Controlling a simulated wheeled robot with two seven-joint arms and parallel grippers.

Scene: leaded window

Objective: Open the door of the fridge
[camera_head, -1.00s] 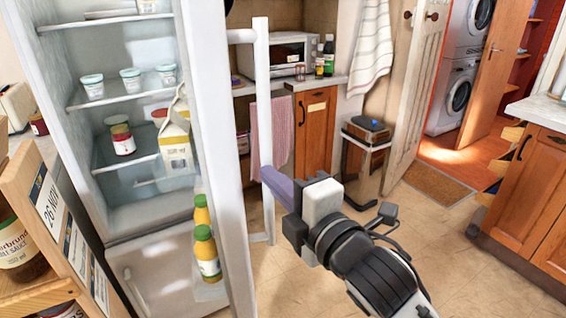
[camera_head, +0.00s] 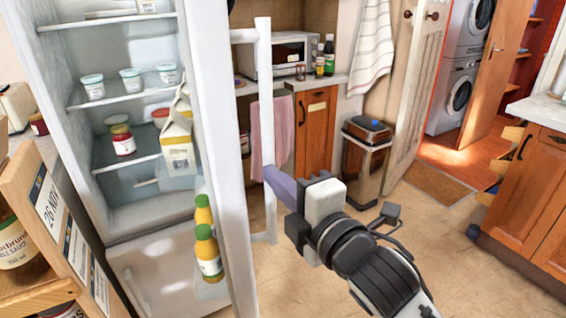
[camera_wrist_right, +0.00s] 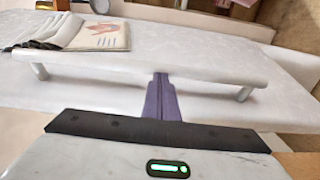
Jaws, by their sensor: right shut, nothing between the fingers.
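The fridge (camera_head: 130,190) stands at the left in the head view. Its door (camera_head: 222,130) stands wide open, seen nearly edge-on, with its inside shelves facing left. A long white bar handle (camera_head: 265,110) runs upright along the door's outer face; it also crosses the right wrist view (camera_wrist_right: 100,62). My right gripper (camera_head: 270,175) has its purple fingers shut, with nothing between them. The fingertips (camera_wrist_right: 161,78) are at the handle's middle; whether they touch it I cannot tell. My left gripper is not in view.
Bottles (camera_head: 207,245) stand in the door shelf. A wooden rack (camera_head: 50,215) with jars is close at the left. A bin (camera_head: 367,150) and wooden cabinets (camera_head: 535,190) stand to the right. The tiled floor (camera_head: 420,235) between is clear.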

